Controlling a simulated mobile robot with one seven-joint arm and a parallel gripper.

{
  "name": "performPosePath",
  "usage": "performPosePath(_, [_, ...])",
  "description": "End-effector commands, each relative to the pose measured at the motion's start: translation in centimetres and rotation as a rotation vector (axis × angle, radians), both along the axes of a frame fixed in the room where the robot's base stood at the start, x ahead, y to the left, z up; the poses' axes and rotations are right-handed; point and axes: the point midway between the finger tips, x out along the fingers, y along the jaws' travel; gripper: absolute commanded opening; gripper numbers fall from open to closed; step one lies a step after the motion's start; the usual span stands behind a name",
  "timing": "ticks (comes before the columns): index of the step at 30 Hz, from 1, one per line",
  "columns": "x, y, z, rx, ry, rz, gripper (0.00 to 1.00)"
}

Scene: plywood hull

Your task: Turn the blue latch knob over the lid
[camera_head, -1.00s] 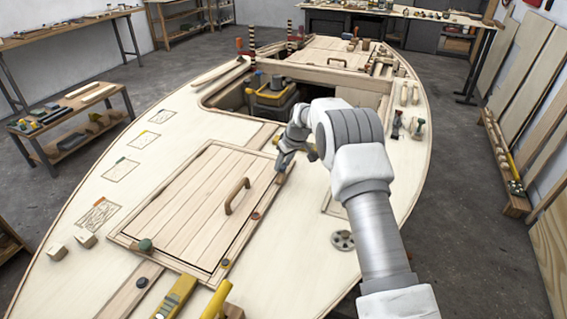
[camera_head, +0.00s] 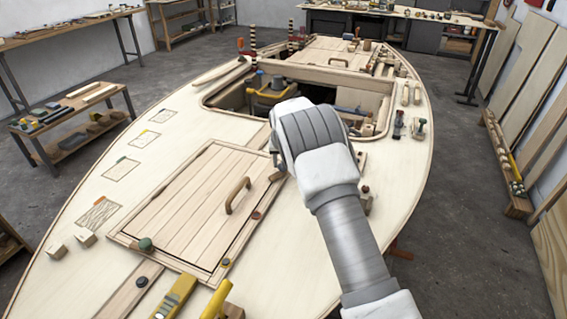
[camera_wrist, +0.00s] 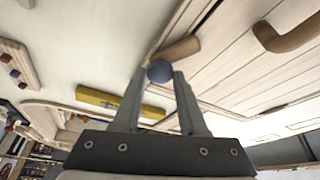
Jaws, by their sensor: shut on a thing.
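The blue latch knob (camera_wrist: 160,71) is between my gripper's fingertips (camera_wrist: 161,77) in the wrist view, and they are shut on it. A brown wooden latch bar (camera_wrist: 178,48) runs from the knob toward the planked lid (camera_wrist: 235,60), its end at the lid's edge. In the head view the lid (camera_head: 190,205) lies closed on the deck, and the bar (camera_head: 277,176) shows at its upper right corner. My arm hides the blue knob and most of my gripper there.
A curved wooden handle (camera_head: 236,195) stands up from the lid. A green knob (camera_head: 146,244) is at the lid's lower left corner. An open hatch (camera_head: 235,100) lies behind. A yellow level (camera_head: 176,297) and small wooden blocks (camera_head: 85,238) rest on the deck.

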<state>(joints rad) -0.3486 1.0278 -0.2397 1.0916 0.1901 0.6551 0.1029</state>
Motion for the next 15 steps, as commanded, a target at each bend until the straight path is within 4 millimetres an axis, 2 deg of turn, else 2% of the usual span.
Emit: performPosePath(15, [0.15,0.54,-0.03,-0.003,-0.002,-0.489,0.0])
